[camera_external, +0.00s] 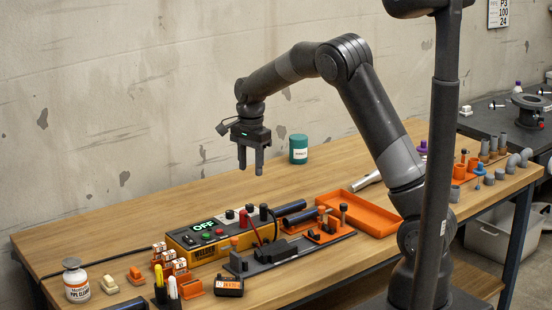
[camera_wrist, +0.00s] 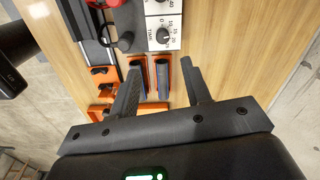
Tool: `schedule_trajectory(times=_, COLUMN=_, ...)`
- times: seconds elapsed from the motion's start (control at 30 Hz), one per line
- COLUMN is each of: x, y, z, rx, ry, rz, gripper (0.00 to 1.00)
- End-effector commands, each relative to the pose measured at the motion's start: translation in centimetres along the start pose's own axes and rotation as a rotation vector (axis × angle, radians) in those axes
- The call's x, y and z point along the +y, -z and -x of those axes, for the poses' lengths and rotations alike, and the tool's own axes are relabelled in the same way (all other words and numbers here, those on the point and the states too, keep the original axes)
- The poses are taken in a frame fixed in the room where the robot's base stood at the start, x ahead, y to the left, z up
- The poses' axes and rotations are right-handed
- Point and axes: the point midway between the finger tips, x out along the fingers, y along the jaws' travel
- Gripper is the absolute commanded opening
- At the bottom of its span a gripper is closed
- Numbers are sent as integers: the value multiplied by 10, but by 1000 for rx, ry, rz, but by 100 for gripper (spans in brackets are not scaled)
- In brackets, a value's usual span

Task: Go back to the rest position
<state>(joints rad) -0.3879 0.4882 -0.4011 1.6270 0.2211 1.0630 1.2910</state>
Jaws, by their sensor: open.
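My gripper (camera_external: 251,160) hangs in the air above the wooden table, pointing down, left of the green container. Its two fingers are apart with nothing between them. In the wrist view my gripper (camera_wrist: 160,85) shows both dark fingers spread. Below them, on the table, lie dark pipes in orange holders (camera_wrist: 162,75) and part of the welder unit with its time dial (camera_wrist: 163,36). The yellow welder box (camera_external: 197,250) with an "OFF" display stands on the table in the external view.
A green container (camera_external: 298,149) stands at the back of the table. An orange tray (camera_external: 358,213), a dark fixture rail (camera_external: 290,253) and a white bottle (camera_external: 76,281) are on the table. Grey pipe fittings (camera_external: 489,150) stand at the right. The back left of the table (camera_external: 120,225) is clear.

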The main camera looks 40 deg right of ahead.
Motion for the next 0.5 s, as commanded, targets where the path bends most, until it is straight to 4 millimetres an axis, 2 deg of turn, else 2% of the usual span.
schedule_trajectory(times=0.17, x=32, y=6, z=38, rx=-29, ry=53, rz=117, gripper=44)
schedule_trajectory(times=0.5, x=119, y=10, z=105, rx=-28, ry=184, rz=449, gripper=44)
